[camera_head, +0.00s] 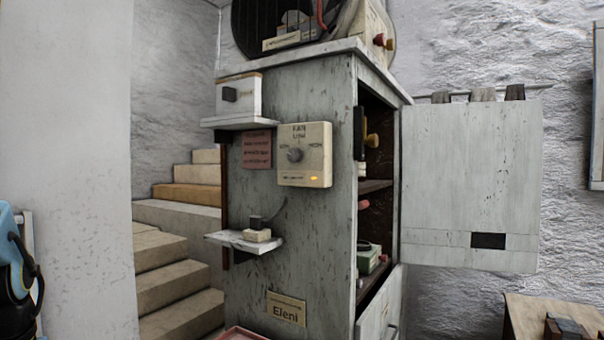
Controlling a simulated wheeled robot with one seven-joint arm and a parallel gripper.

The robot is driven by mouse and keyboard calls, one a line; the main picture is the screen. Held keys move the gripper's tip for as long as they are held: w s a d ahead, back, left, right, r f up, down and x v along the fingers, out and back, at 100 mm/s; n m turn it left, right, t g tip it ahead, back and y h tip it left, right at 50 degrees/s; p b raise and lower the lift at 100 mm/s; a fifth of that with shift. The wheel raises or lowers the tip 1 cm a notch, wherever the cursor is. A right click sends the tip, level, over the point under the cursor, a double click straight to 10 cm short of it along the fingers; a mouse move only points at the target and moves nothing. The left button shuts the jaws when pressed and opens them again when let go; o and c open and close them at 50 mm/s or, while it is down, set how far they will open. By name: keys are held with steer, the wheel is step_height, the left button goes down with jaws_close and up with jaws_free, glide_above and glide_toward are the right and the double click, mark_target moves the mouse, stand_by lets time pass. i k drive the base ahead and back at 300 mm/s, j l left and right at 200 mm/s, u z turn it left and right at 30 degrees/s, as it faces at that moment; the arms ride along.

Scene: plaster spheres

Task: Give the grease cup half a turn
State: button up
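I cannot pick out a grease cup for certain. A small brass-coloured knob-like part (372,140) shows inside the open grey cabinet (315,235), beside a dark upright fitting (359,133). A machine on the cabinet top carries a red knob (390,44). My gripper is not in view.
The cabinet door (470,185) stands open to the right. Two small shelves (240,122) (243,241) jut from the cabinet's side. Stone steps (180,265) rise behind at left. A wooden table (555,310) is at lower right, a blue object (12,265) at far left.

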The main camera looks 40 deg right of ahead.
mark_target(390, 44)
steer(key=z, duration=1.25)
